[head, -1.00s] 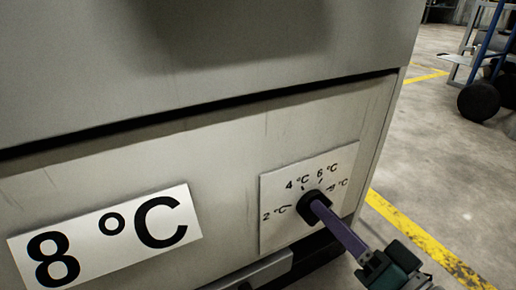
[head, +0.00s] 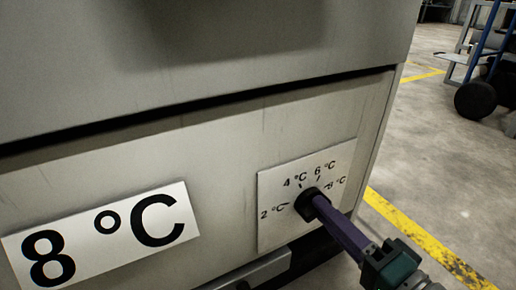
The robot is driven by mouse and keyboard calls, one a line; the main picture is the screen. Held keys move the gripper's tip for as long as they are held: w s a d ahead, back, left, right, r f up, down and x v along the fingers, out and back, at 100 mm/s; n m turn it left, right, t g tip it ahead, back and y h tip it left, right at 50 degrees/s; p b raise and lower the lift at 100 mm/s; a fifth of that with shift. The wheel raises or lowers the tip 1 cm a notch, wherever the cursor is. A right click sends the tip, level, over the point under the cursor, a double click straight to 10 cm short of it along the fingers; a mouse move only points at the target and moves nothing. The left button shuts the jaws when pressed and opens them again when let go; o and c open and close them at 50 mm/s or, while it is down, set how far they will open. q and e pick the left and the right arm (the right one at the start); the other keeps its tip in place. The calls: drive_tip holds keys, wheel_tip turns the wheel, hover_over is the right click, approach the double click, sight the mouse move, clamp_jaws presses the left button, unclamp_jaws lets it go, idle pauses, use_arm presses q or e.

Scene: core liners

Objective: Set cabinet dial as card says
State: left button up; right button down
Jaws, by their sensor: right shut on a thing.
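The card (head: 103,233) on the cabinet front at the lower left reads 8 °C. The dial plate (head: 272,232) to its right carries marks for 2, 4, 6 and 8 °C. The black dial knob (head: 306,203) sits in the middle of the plate. My right gripper (head: 318,208) comes in from the lower right and is shut on the knob, with its purple fingers at it. The fingers and the knob's dark colour hide where the pointer stands. My left gripper is out of view.
The grey cabinet (head: 200,60) fills most of the view, with a dark gap across its front. To the right is concrete floor with a yellow line (head: 415,232). A blue-framed trolley with a black wheel (head: 476,99) stands at the upper right.

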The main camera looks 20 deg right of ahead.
drive_tip(key=c, duration=0.8)
unclamp_jaws()
drive_tip(key=s+p, duration=0.3)
drive_tip(key=s, duration=0.7)
drive_tip(key=shift+d, duration=0.4)
